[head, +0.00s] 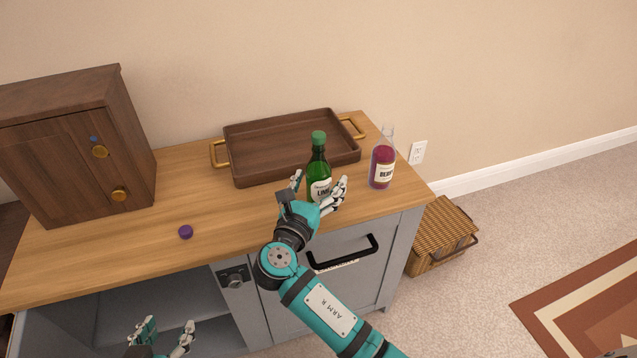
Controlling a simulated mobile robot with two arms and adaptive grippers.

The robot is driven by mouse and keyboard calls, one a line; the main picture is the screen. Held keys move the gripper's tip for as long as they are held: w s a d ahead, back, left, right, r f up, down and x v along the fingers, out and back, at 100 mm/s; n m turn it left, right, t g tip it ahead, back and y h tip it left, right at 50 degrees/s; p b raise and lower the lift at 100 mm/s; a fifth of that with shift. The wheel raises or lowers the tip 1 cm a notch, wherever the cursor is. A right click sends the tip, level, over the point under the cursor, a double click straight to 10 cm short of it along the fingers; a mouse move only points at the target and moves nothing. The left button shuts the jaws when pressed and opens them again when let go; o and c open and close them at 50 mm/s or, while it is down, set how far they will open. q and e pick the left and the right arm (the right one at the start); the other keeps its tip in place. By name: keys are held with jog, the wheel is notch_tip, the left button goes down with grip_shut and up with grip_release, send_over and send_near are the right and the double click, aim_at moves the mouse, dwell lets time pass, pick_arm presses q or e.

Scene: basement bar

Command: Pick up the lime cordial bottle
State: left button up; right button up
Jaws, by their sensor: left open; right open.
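The lime cordial bottle (319,170) is green with a green cap and a white label reading "LIM". It stands upright on the wooden counter, in front of the tray. My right gripper (320,186) is open, with its fingers on either side of the bottle's lower part. The palm hides the bottle's base, and I cannot tell whether the fingers touch the glass. My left gripper (166,335) is open and empty at the bottom edge, low in front of the open cabinet bay.
A clear bottle of red liquid (382,166) stands close right of the green one. A wooden tray (240,174) with brass handles lies behind. A purple cap (186,232) and wooden cabinet (75,150) are left. A wicker basket (440,235) sits on the floor.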

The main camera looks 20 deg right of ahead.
jog(key=shift+c, duration=0.2)
grip_shut()
dwell(0.4)
jog(key=shift+r, duration=0.1)
